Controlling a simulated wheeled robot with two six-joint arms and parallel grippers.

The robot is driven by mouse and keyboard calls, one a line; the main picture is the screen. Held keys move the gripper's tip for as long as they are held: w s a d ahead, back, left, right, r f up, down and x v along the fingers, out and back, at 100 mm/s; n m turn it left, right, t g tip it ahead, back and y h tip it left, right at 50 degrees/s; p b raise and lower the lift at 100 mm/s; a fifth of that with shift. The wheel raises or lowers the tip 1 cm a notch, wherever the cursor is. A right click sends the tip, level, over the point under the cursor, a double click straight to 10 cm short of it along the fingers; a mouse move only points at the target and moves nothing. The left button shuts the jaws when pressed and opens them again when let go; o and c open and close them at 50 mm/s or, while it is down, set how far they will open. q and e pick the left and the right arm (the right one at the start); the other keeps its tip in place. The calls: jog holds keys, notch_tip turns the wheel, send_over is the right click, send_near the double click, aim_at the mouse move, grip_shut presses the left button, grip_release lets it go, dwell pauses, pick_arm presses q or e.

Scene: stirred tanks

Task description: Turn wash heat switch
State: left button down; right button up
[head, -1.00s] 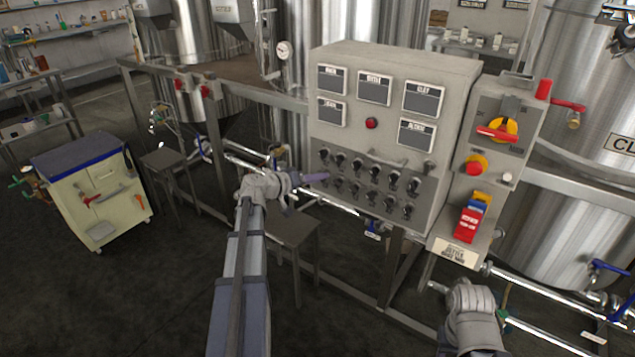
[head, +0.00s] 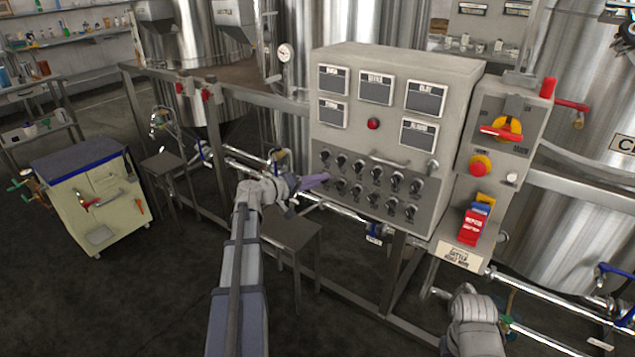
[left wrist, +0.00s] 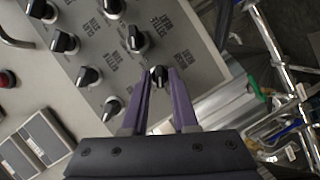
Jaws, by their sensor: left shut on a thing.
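The grey control panel (head: 395,170) carries two rows of black rotary switches with white marks. My left gripper (head: 325,179), with purple fingers, reaches its lower left corner from the left. In the left wrist view the fingers (left wrist: 159,80) are shut on a black switch knob (left wrist: 158,76), one finger on each side. Other knobs (left wrist: 138,39) stand close by on the panel.
A handle (head: 403,162) juts out above the switches. A small stool (head: 291,232) stands below my left arm. Pipes run beneath the panel.

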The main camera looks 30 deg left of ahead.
pick_arm(q)
jog(key=c, duration=0.9)
grip_release()
jog(key=shift+p+v, duration=0.75)
jog(key=shift+v, duration=3.2)
